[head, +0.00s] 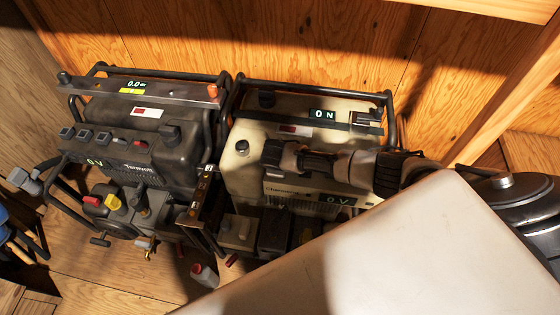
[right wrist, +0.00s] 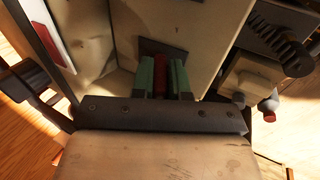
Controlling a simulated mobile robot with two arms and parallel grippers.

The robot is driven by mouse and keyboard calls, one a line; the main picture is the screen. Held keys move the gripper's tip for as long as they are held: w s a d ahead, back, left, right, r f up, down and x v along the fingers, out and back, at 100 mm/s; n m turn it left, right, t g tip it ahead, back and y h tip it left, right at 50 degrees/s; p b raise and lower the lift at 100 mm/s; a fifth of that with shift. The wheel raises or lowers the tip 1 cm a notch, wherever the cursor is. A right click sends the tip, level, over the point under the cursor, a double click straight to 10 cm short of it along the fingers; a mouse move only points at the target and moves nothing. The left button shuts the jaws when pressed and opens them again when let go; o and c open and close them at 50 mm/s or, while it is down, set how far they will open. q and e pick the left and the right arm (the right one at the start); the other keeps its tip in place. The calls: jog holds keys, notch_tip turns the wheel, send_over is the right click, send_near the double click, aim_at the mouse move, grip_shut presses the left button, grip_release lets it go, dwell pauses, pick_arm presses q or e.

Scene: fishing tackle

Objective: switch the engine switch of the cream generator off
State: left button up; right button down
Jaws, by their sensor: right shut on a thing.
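The cream generator (head: 245,168) stands in the middle of the head view inside a dark tube frame. A small display (head: 322,114) on its top reads ON, and a lower front display (head: 338,200) reads 0 V. My right arm reaches in from the right across its front, and hides part of that face. In the right wrist view my right gripper (right wrist: 161,72) has its green fingers shut on a red switch (right wrist: 160,62) in front of a dark square plate on the cream panel. The fingers cannot be made out in the head view. My left gripper is not in view.
A dark generator (head: 130,165) with a 0.0 display stands close on the left. Fuel valves and knobs (head: 115,203) sit at its front. A small bottle (head: 204,274) is on the wooden floor. Wooden walls close in behind both generators.

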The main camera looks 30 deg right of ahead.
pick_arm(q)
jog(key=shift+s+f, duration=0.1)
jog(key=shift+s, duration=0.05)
pick_arm(e)
jog(key=shift+a, duration=0.1)
jog(key=c, duration=1.1)
grip_release()
jog(key=shift+s+r, duration=0.1)
jog(key=shift+r, duration=0.05)
pick_arm(q)
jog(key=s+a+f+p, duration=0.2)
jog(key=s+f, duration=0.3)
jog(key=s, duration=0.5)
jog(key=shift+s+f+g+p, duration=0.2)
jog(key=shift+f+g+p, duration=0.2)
jog(key=shift+p, duration=0.4)
pick_arm(e)
jog(key=shift+v, duration=5.25)
